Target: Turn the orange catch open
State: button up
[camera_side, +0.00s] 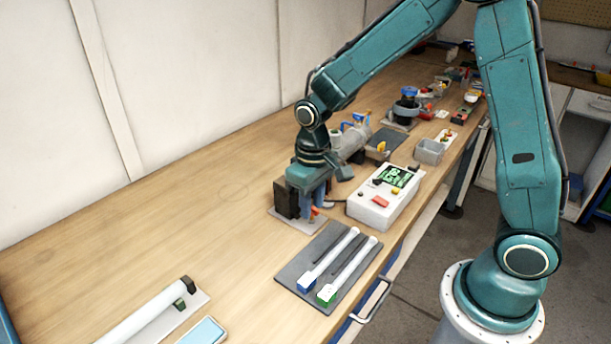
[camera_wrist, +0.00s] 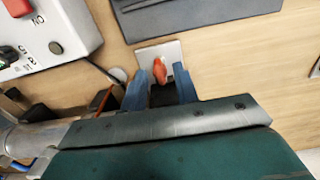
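The orange catch (camera_wrist: 159,71) shows in the wrist view over a light grey plate (camera_wrist: 171,50). My gripper (camera_wrist: 159,90) points at it, with one blue finger on each side. The fingers are apart, and the catch lies in the gap between their tips. I cannot tell whether either finger touches it. In the side view my gripper (camera_side: 312,200) is low over the dark block (camera_side: 284,200), and a bit of the orange catch (camera_side: 315,211) shows by the fingers. The gripper body hides most of the block, and whether the catch is turned is unclear.
A white control box (camera_side: 379,202) with a green display and a red button stands right of my gripper. A dark grey tray (camera_side: 290,273) with two white tubes lies in front. A long white tube (camera_side: 145,315) lies at the front left. The table's left middle is clear.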

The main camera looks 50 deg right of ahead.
grip_shut()
jog(key=shift+n, duration=0.4)
jog(key=n, duration=1.1)
jog(key=shift+n, duration=0.4)
jog(key=n, duration=0.5)
jog(key=shift+n, duration=0.3)
